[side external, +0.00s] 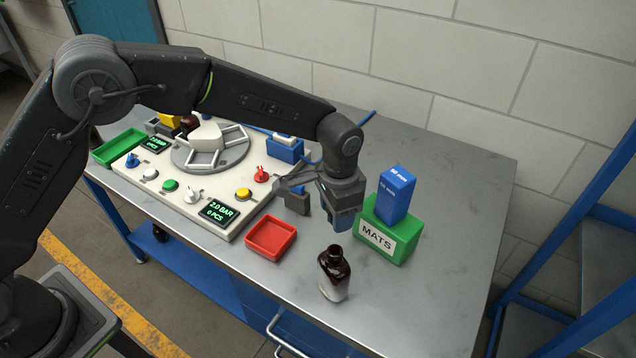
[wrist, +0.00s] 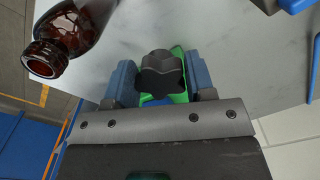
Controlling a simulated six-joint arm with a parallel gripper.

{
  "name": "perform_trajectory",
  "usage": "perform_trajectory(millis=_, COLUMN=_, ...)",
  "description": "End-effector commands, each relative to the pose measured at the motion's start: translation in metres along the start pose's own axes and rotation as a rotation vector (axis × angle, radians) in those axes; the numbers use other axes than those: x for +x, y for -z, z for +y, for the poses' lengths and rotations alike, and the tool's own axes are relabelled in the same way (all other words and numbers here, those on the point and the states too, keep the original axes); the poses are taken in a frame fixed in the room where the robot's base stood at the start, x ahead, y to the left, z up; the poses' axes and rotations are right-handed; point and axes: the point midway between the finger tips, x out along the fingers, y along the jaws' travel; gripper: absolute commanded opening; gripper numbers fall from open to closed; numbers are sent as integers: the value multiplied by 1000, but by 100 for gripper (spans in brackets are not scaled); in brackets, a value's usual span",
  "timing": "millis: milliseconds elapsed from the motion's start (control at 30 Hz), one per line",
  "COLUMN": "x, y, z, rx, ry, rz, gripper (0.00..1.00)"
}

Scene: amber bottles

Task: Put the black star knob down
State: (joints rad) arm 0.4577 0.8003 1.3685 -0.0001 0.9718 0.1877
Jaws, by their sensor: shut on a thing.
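The black star knob (wrist: 162,74) shows in the wrist view between the two blue fingers of my gripper (wrist: 162,82), which is shut on it. A bit of green shows behind the knob; I cannot tell what it belongs to. In the side view my gripper (side external: 340,218) points down just left of the green MATS box, behind the brown bottle. The knob is hidden there, and its height over the steel table (side external: 440,285) is hard to tell.
An amber bottle (side external: 333,274) stands in front of my gripper. A blue box (side external: 397,194) stands on the green MATS box (side external: 388,238). A red tray (side external: 270,237) and a control panel (side external: 165,204) lie to the left. The table is clear at the right.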

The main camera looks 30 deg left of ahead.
Motion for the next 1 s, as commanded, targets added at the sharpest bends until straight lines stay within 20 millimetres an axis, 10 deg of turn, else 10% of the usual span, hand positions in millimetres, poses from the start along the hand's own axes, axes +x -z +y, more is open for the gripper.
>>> perform_trajectory(millis=300, x=11, y=-101, z=-122, rx=-340, ry=0, rz=-1, gripper=27)
perform_trajectory(millis=700, x=20, y=-185, z=-167, rx=-548, ry=0, rz=-1, gripper=27)
perform_trajectory(millis=1000, x=22, y=-204, z=-189, rx=-563, ry=1, rz=1, gripper=27)
